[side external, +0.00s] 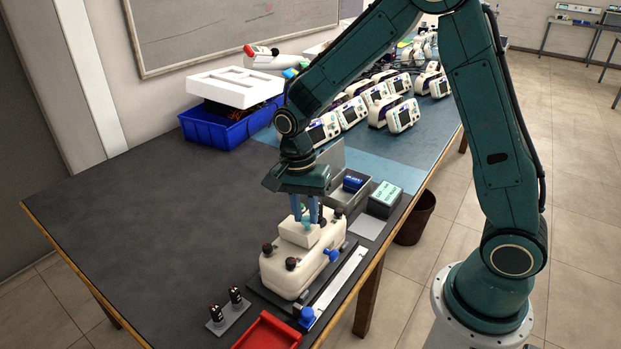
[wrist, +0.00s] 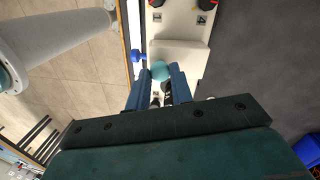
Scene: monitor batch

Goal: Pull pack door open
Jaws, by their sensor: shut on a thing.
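A cream monitor (side external: 285,271) lies in a dark fixture near the table's front edge. Its pack door (side external: 298,236) is a pale block standing proud of the casing; I cannot tell how far it is swung. In the wrist view, the door (wrist: 185,56) lies just beyond the fingertips. My gripper (side external: 307,219) points down over the door, its blue fingers shut on a small teal knob (wrist: 160,71). The knob sits at the door's edge, and the fingers partly hide it in the side view. Black knobs (side external: 291,263) stand around the monitor's casing.
A red tray (side external: 269,333) and a small stand with two black-topped pieces (side external: 225,310) lie in front. A grey bin (side external: 345,198) and green-topped box (side external: 385,196) stand behind. Several monitors (side external: 403,116) fill the far end. The table's left side is clear.

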